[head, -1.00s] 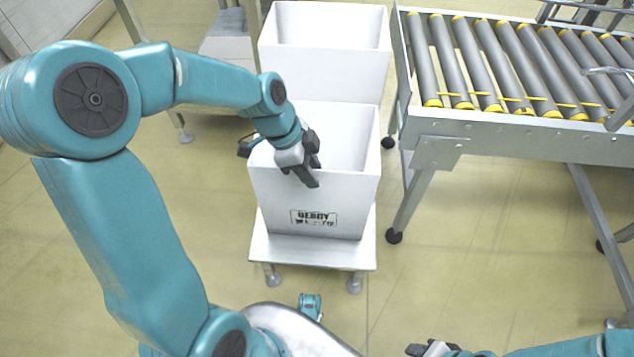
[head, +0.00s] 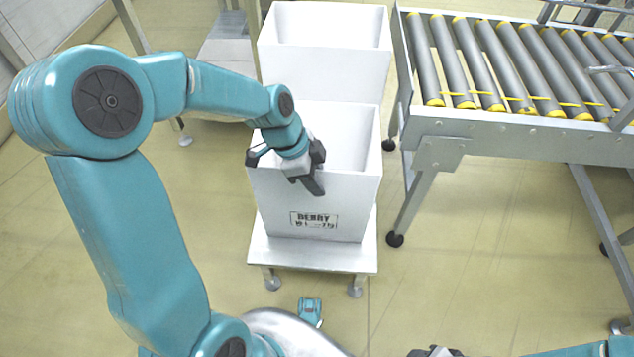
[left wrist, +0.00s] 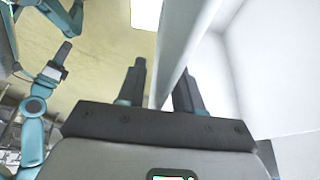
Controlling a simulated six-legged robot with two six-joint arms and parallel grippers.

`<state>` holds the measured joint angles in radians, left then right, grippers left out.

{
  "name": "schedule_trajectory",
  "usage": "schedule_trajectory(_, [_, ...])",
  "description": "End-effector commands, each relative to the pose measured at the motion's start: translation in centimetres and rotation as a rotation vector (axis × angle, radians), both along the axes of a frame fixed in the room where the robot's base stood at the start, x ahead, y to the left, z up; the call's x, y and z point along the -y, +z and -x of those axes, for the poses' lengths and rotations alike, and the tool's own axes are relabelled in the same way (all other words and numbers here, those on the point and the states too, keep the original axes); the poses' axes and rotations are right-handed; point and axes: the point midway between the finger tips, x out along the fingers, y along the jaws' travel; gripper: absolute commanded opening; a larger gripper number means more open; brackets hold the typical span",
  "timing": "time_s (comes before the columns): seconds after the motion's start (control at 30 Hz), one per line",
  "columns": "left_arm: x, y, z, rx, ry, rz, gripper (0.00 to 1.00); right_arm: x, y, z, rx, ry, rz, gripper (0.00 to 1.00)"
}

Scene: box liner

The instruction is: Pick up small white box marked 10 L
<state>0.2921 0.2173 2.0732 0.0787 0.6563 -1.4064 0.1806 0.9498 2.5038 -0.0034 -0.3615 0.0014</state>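A white open-topped box (head: 280,208) stands upright on a low white stand. Its front has a black printed label; the top line looks like "BERRY" and the lower line is too blurred to read. My left gripper (head: 316,186) is at the top of the box's near wall. In the left wrist view my left gripper (left wrist: 160,85) has its fingers apart, one on each side of the white box wall (left wrist: 172,62), with a gap showing beside the left finger. My right gripper (head: 435,351) barely shows at the bottom edge; its fingers cannot be made out.
A second white box (head: 325,70) stands directly behind the first. The low stand (head: 312,255) carries the front box. A roller conveyor (head: 520,140) on metal legs is at the right. Tan floor is open between the stand and the conveyor legs.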

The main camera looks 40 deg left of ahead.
Motion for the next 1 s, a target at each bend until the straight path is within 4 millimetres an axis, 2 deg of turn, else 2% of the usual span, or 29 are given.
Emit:
schedule_trajectory(0.27, [0.00, -0.01, 0.00, 0.000, 0.000, 0.000, 0.35, 0.00, -0.05, 0.01, 0.000, 0.000, 0.000, 0.43])
schedule_trajectory(0.37, [0.01, -0.02, 0.00, 0.000, 0.000, 0.000, 0.06, 0.00, -0.05, 0.01, 0.000, 0.000, 0.000, 0.43])
schedule_trajectory(0.4, [0.00, -0.02, 0.00, 0.000, 0.000, 0.000, 0.00, 0.00, -0.05, 0.01, 0.000, 0.000, 0.000, 0.43])
schedule_trajectory(1.0, [0.01, -0.04, 0.02, -0.001, 0.000, 0.000, 0.00, 0.00, -0.05, 0.00, 0.000, 0.000, 0.000, 0.43])
